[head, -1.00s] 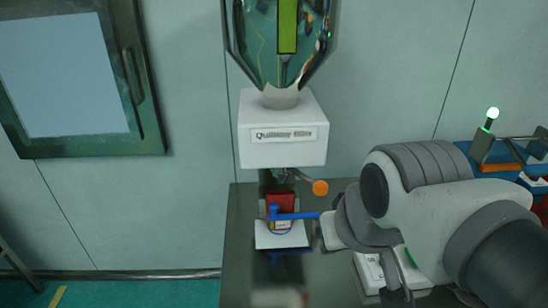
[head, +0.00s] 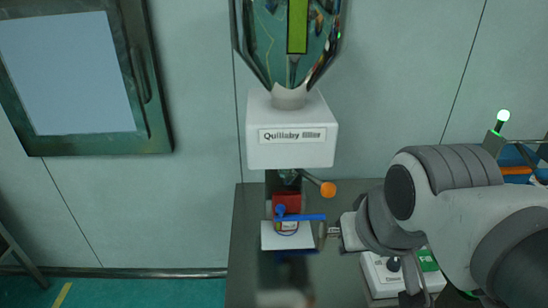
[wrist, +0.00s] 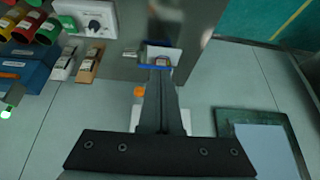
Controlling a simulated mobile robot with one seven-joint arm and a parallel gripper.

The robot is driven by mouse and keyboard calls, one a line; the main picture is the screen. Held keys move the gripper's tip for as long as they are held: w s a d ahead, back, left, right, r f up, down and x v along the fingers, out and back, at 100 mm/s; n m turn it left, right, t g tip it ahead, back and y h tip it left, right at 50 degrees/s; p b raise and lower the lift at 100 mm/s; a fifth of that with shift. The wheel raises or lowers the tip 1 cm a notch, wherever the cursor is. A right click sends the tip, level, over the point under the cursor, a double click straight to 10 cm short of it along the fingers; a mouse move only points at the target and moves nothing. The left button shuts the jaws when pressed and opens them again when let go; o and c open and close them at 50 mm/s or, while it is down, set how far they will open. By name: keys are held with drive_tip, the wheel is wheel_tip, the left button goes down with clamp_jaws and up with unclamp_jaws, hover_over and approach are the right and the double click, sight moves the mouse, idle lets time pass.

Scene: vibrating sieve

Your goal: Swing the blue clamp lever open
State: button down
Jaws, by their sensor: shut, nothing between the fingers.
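The blue clamp lever (head: 305,217) reaches out to the right from its upright blue pivot (head: 280,211), in front of a small red-and-white container (head: 287,202) under the white sieve housing (head: 290,145). My gripper (head: 323,236) is shut and empty, close to the lever's free right end and slightly below it in the head view. I cannot tell whether they touch. In the wrist view, the fingertips (wrist: 158,70) overlap the blue lever (wrist: 146,67), and the fingers hide part of it and of the container.
A white plate (head: 270,240) lies below the lever. An orange knob (head: 328,189) on a rod sticks out just above it. A white control box (head: 378,275) stands on the bench at right. Coloured cylinders (wrist: 25,25) and a blue box (wrist: 25,72) show in the wrist view.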

drive_tip(key=w+a+f+b, duration=0.1)
drive_tip(key=w+f+b, duration=0.4)
drive_tip(key=w, duration=0.6)
drive_tip(key=w+a+f+n+t+b, duration=0.1)
drive_tip(key=w+f+b, duration=0.5)
drive_tip(key=w, duration=0.6)
drive_tip(key=w+a+f+t+y+b, duration=0.1)
drive_tip(key=w+a+f+b, duration=0.2)
drive_tip(key=w+f+b, duration=0.3)
drive_tip(key=w+f, duration=0.2)
drive_tip(key=w, duration=0.3)
drive_tip(key=shift+w+f, duration=0.15)
drive_tip(key=shift+f, duration=0.1)
drive_tip(key=b+x, duration=0.1)
drive_tip(key=x, duration=0.8)
drive_tip(key=shift+w+a+f, duration=0.1)
drive_tip(key=shift+w+f, duration=0.1)
drive_tip(key=shift+w, duration=0.2)
drive_tip(key=shift+s+n, duration=0.1)
drive_tip(key=shift+n, duration=0.2)
